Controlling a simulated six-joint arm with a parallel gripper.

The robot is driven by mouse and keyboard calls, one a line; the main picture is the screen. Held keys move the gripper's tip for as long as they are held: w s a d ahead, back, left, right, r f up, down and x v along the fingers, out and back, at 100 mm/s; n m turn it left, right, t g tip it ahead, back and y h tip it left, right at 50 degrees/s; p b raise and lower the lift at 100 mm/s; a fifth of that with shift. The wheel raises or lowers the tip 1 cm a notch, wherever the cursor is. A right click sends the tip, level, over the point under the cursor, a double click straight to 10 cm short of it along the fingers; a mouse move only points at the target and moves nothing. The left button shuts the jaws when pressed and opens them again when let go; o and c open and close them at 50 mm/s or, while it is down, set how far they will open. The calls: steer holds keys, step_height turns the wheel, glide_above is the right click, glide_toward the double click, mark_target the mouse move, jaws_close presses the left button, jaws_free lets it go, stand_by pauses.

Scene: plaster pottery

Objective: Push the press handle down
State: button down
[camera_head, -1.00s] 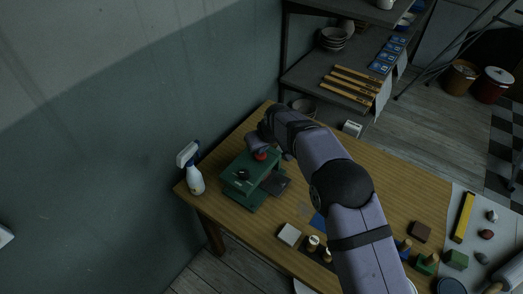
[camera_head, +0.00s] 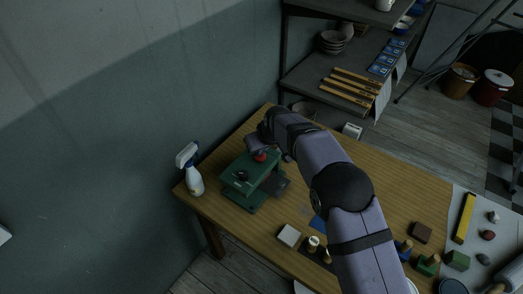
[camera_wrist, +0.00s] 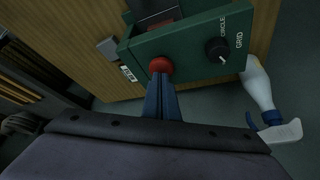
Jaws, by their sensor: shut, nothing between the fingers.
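The green press (camera_head: 240,184) stands near the left end of the wooden table. Its red round handle knob (camera_head: 261,156) shows on top in the head view, just below my wrist. In the wrist view the red knob (camera_wrist: 160,65) sits on the green press top (camera_wrist: 191,42), beside a black dial (camera_wrist: 216,49) marked CIRCLE and GRID. My gripper (camera_wrist: 160,80) is shut and empty, its blue fingers together. The fingertips are right at the knob and overlap its near edge in the picture; I cannot tell whether they touch.
A white and blue spray bottle (camera_head: 194,180) stands left of the press, by the wall. A white block (camera_head: 289,236) and wooden-handled stamps (camera_head: 313,243) lie in front. Shelves with bowls (camera_head: 333,41) are behind the table. The table's left front corner is bare.

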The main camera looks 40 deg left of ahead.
mark_target(261, 161)
steer(key=f, duration=0.2)
steer(key=s+d+f, duration=0.1)
steer(key=shift+d+f, duration=0.1)
steer(key=shift+f, duration=0.25)
steer(key=shift+g+h, duration=0.3)
steer(key=shift+h, duration=0.1)
steer(key=shift+w+a+r+p, duration=0.15)
steer(key=shift+a+r+p, duration=0.05)
steer(key=shift+r+p, duration=0.4)
steer(key=shift+w+a+r+p, duration=0.15)
steer(key=shift+r+p, duration=0.3)
steer(key=shift+r, duration=0.2)
steer(key=shift+w+a+r+p, duration=0.15)
steer(key=shift+a+r+p, duration=0.05)
steer(key=shift+r+p, duration=0.4)
steer(key=shift+w+a+r+p, duration=0.15)
steer(key=shift+r+p, duration=1)
steer(key=shift+r, duration=1.2)
